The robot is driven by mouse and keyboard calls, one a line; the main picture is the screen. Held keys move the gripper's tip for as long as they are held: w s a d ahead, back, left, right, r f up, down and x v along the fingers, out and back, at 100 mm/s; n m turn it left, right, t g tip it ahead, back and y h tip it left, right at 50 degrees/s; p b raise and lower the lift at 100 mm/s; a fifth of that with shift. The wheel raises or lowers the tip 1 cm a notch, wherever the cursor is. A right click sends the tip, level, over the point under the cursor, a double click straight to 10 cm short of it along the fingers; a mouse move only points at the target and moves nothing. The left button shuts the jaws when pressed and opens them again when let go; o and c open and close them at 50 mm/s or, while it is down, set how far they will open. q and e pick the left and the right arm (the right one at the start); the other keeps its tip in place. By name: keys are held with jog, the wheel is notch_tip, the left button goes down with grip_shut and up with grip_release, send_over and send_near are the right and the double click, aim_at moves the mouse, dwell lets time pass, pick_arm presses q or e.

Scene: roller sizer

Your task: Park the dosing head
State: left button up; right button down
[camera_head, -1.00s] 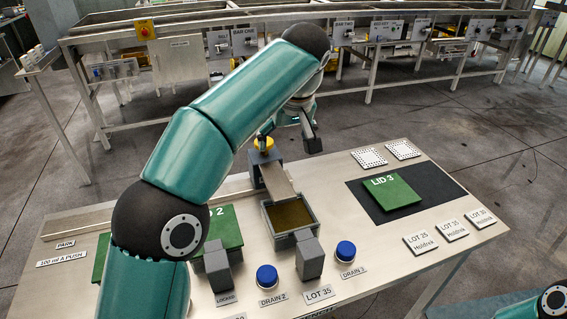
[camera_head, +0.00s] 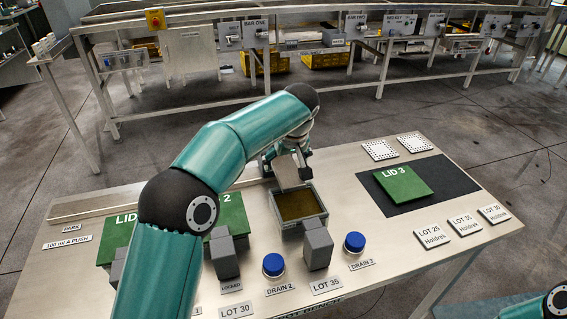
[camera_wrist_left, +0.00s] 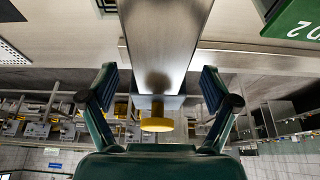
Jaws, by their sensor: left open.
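The dosing head is mostly hidden behind my left arm in the head view; its pale metal chute (camera_head: 289,177) shows at the back edge of an open tank (camera_head: 301,222). In the left wrist view, the long metal chute (camera_wrist_left: 163,45) runs down the middle to a yellow knob (camera_wrist_left: 157,123). My left gripper (camera_head: 286,157) is at the dosing head, with its fingers (camera_wrist_left: 160,80) spread wide on both sides of the chute and knob, and a gap on each side. A PARK label (camera_head: 71,228) lies at the bench's left end. My right gripper is out of view.
A rail (camera_head: 115,208) runs along the bench's back left. LID 3 (camera_head: 405,184) lies on a black mat (camera_head: 462,181). Grey blocks (camera_head: 318,246) and blue DRAIN buttons (camera_head: 354,242) stand in front. Behind the bench is open floor (camera_head: 190,135).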

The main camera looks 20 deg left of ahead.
pick_arm(q)
jog(key=shift+a+f, duration=0.1)
jog(key=shift+f, duration=0.25)
grip_shut()
jog(key=shift+a, duration=0.1)
dwell(0.3)
